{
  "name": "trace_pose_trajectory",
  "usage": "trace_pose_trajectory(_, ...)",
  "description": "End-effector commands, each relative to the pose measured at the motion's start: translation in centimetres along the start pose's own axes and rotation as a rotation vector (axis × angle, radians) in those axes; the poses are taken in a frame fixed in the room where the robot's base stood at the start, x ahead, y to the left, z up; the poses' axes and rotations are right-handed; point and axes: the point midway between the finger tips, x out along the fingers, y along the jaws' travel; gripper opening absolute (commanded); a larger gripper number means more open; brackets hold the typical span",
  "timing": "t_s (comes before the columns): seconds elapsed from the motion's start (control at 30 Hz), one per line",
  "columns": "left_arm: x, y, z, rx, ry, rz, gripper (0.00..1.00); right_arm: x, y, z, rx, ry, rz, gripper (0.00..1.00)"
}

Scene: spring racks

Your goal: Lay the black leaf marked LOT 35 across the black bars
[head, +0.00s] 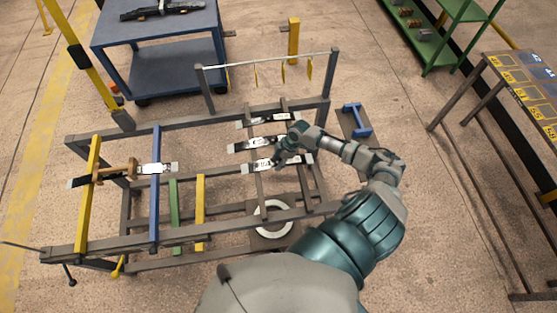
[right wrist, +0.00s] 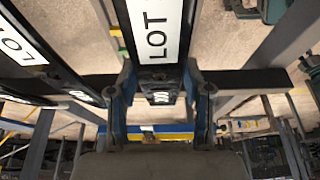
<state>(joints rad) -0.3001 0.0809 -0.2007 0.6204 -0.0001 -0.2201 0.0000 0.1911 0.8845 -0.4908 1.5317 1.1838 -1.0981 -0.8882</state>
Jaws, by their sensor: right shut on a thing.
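My right gripper (head: 280,159) is shut on a black leaf (head: 255,167) with a white label, the frontmost of three on the right side of the rack. In the right wrist view the fingers (right wrist: 160,105) close on the sides of this leaf, whose label (right wrist: 155,28) reads LOT; its number is out of sight. The leaf is over two dark bars (head: 260,194); I cannot tell whether it rests on them. Two similar leaves, a middle one (head: 247,146) and a back one (head: 258,119), lie behind it. My left gripper is not in view.
Another labelled leaf (head: 155,169) spans the yellow (head: 87,205) and blue (head: 155,205) bars at left. Green and short yellow bars stand beside them. A crossbar with hanging yellow tags (head: 283,70) rises behind. A blue cart (head: 150,60) stands farther back.

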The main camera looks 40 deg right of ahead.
Motion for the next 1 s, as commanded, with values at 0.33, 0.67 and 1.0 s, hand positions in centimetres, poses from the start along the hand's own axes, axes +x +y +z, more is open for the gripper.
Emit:
trace_pose_trajectory(0.33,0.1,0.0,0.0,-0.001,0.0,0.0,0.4,0.1,0.1,0.1,0.001,0.003,0.001,0.79)
trace_pose_trajectory(0.67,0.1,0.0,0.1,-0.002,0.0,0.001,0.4,-0.7,0.1,0.3,0.001,-0.001,-0.001,0.79)
trace_pose_trajectory(1.0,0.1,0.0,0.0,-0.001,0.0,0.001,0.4,-7.8,0.2,0.4,0.0,-0.001,0.001,0.79)
